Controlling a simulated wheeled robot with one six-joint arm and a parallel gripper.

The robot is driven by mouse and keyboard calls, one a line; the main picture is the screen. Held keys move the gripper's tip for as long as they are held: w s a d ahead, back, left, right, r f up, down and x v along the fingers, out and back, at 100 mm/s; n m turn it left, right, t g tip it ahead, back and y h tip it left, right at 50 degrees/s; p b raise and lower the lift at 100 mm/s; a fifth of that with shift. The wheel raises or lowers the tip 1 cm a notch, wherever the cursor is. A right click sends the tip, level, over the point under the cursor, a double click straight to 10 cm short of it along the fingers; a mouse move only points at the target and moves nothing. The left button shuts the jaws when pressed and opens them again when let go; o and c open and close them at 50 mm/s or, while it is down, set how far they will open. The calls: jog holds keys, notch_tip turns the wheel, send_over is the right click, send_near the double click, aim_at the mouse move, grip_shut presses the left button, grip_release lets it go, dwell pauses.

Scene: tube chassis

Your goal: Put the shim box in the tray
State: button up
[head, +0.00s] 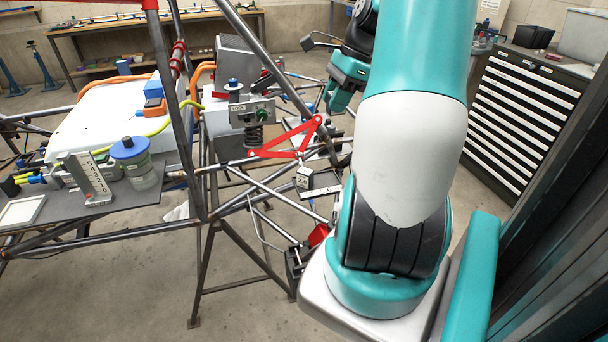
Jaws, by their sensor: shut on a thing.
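My gripper (338,103) is at the upper middle, beyond my arm's large teal and white link. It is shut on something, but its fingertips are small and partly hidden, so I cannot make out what. A grey upright block (82,175) with vertical lettering stands on the dark shelf at the left; the lettering is too small to read surely, and I cannot tell whether it is the shim box. A shallow white tray (20,212) lies on the same shelf, left of the block. The gripper is well to the right of both.
A blue-lidded jar (135,163) stands beside the block. Chassis tubes (160,75), a red triangular arm (285,142) and a spring damper (253,125) lie between shelf and gripper. A small labelled box (305,178) is below the red arm. A drawer cabinet (525,110) stands right.

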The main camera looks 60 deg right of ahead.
send_over(323, 182)
jog(key=d, duration=0.1)
jog(key=f, duration=1)
jog(key=s+f, duration=0.1)
jog(key=f, duration=0.4)
jog(key=shift+f, duration=0.2)
jog(key=shift+d+f, duration=0.1)
jog(key=shift+f, duration=2.05)
jog(key=shift+f, duration=0.15)
jog(key=o, duration=0.9)
jog(key=shift+o, duration=0.2)
jog(key=b+v, duration=0.1)
jog(key=v, duration=1.1)
